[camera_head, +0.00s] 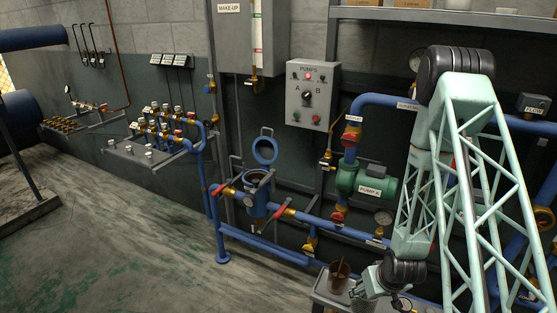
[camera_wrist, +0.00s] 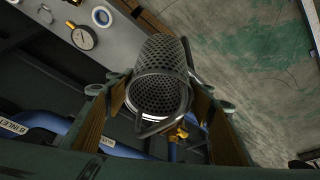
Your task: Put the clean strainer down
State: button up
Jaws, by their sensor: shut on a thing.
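The strainer (camera_wrist: 160,75) is a grey perforated metal basket with a wire handle, and it looks clean. My gripper (camera_wrist: 157,100) is shut on it, with one finger on each side, in the wrist view. The strainer's open mouth faces the wrist camera. In the head view my gripper (camera_head: 372,282) is low at the right, just right of a brown pot (camera_head: 338,276) on a grey bench (camera_head: 322,291). I cannot clearly make out the strainer there. Whether it touches any surface is not clear.
A blue strainer housing (camera_head: 257,196) stands left of the bench with its round lid (camera_head: 265,150) raised. A green pump (camera_head: 358,181) and blue pipes run behind my arm. In the wrist view a light surface (camera_wrist: 52,30) holds a dial gauge (camera_wrist: 83,38).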

jog(key=w+a+r, duration=0.3)
jog(key=a+r, duration=0.2)
jog(key=r, duration=0.2)
jog(key=w+a+r+m, duration=0.1)
jog(key=w+a+r, duration=0.2)
jog(key=a+r, duration=0.3)
jog(key=shift+w+r, duration=0.3)
jog(key=shift+r, duration=1)
jog(key=shift+a, duration=0.1)
jog(key=w+a+r+n+y+p, duration=0.1)
jog(key=w+a+r+n, duration=0.1)
jog(key=w+a, duration=0.75)
jog(key=w+a+r+n+p, duration=0.15)
jog(key=w+a, duration=0.45)
jog(key=a, duration=0.7)
jog(key=w+a+r+n, duration=0.1)
jog(key=a+r, duration=0.2)
jog(key=a, duration=0.7)
jog(key=w+a+r+n+y+p, duration=0.1)
jog(key=a+r, duration=0.2)
jog(key=a, duration=0.8)
jog(key=w+a+r+n+p, duration=0.1)
jog(key=a+r, duration=0.2)
jog(key=a, duration=0.7)
jog(key=shift+w+a+r+g, duration=0.25)
jog(key=shift+w+a+g, duration=0.15)
jog(key=shift+n, duration=0.25)
